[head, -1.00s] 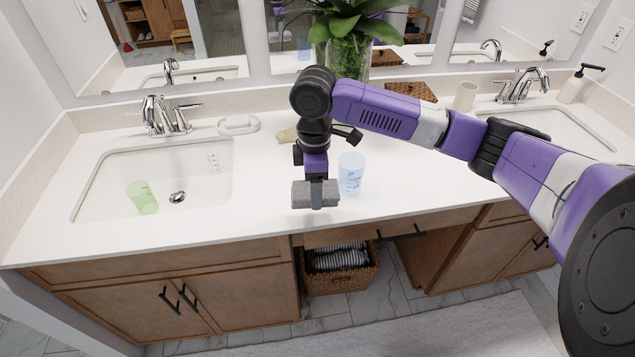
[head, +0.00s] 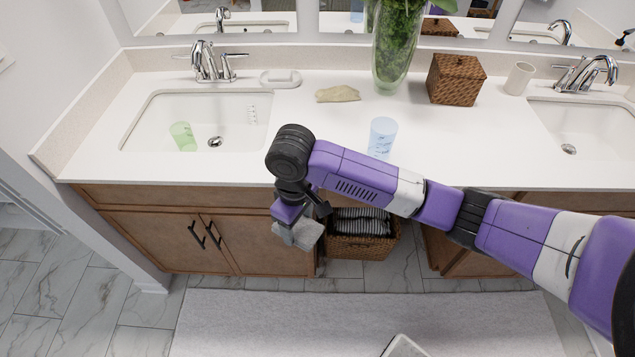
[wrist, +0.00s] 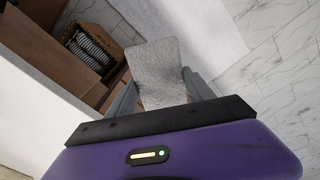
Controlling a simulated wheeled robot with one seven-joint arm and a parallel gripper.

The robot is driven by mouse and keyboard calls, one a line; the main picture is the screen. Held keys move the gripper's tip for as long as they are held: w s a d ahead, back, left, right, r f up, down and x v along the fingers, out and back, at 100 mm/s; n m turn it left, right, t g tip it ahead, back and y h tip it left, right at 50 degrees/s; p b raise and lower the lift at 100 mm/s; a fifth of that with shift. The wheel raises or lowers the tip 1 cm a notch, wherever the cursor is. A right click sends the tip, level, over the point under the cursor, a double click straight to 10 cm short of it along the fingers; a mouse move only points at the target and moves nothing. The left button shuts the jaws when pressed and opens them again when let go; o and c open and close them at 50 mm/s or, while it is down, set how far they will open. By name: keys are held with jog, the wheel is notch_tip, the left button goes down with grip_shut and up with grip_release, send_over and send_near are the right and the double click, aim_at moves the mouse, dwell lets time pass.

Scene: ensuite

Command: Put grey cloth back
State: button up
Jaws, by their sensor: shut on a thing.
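The grey cloth (head: 304,234) is folded into a small block and held in my gripper (head: 298,228), in front of the vanity's cabinet doors and below the counter edge. In the wrist view the grey cloth (wrist: 160,72) sits between the two fingers of my gripper (wrist: 160,92), which is shut on it. A wicker basket (head: 362,248) with striped folded cloths (head: 360,222) stands in the open bay under the counter, just right of my gripper. The basket (wrist: 112,66) also shows at upper left in the wrist view. My arm hides part of it in the head view.
A green cup (head: 183,136) lies in the left sink. The floor mat (head: 270,325) is mostly clear, with a white-edged object (head: 403,347) at its front.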

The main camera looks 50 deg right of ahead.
jog(key=w+a+f+m, duration=0.1)
jog(key=a+f, duration=0.3)
jog(key=a, duration=0.4)
jog(key=shift+a+m, duration=0.3)
jog(key=shift+a, duration=0.05)
jog(key=shift+f, duration=0.15)
